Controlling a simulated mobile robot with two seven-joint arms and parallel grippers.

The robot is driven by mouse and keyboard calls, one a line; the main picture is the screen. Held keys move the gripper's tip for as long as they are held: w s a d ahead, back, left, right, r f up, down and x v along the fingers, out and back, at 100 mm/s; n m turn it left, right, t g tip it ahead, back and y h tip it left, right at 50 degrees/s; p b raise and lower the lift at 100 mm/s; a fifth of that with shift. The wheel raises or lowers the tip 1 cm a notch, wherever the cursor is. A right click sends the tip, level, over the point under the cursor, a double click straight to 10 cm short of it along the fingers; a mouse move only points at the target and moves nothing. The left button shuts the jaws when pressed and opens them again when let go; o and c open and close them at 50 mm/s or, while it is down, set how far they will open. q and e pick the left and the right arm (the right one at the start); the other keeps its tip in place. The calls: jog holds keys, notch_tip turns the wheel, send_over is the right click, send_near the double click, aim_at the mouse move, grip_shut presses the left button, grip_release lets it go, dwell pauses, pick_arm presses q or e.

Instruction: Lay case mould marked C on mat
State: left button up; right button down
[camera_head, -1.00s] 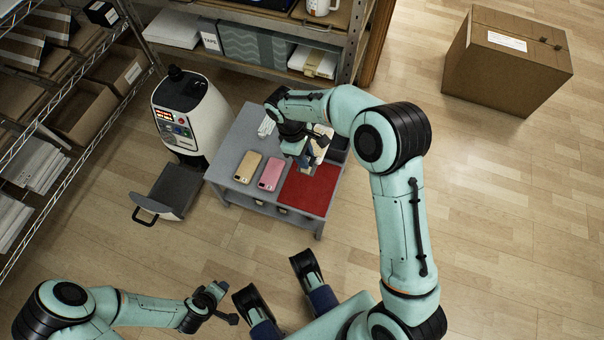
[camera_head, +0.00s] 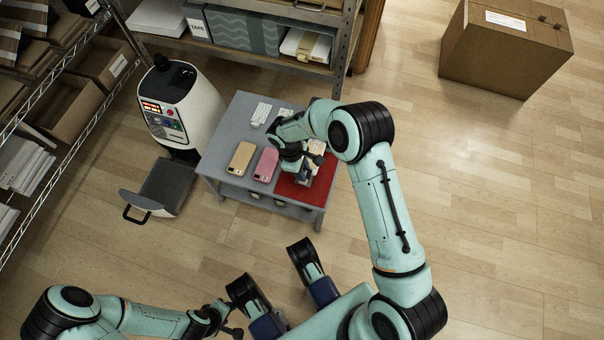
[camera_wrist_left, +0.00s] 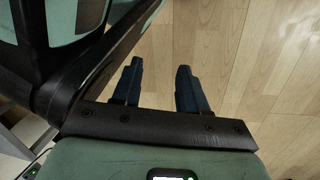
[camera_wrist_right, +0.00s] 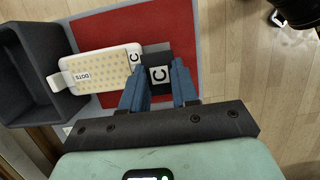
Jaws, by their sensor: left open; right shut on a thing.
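My right gripper (camera_wrist_right: 157,68) is shut on a dark grey mould (camera_wrist_right: 157,52) with a white tag reading C, seen in the right wrist view. It holds this over the red mat (camera_wrist_right: 110,24). The fingers hide part of it, and I cannot tell whether it touches the mat. In the head view the right gripper (camera_head: 305,174) is above the mat (camera_head: 286,189) at the table's near right. A dotted cream piece (camera_wrist_right: 105,62), labelled DOTS and C, overlaps the mat beside the mould. My left gripper (camera_wrist_left: 157,75) is open and empty over the floor.
A gold phone case (camera_head: 241,157) and a pink one (camera_head: 265,164) lie left of the mat on the grey table (camera_head: 222,150). A dark open bin (camera_wrist_right: 30,72) borders the dotted piece. A white machine (camera_head: 180,105) stands left of the table. Shelving stands behind.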

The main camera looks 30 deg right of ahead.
pick_arm(q)
jog(key=shift+s+a+f+g+b, duration=0.1)
jog(key=shift+s+f+g+b, duration=0.4)
jog(key=shift+s, duration=0.4)
pick_arm(e)
jog(key=shift+f, duration=1.6)
pick_arm(q)
jog(key=shift+f, duration=0.1)
pick_arm(e)
jog(key=shift+f, duration=0.15)
jog(key=c, duration=0.8)
grip_release()
jog(key=shift+c, duration=0.2)
pick_arm(q)
jog(key=shift+s, duration=0.15)
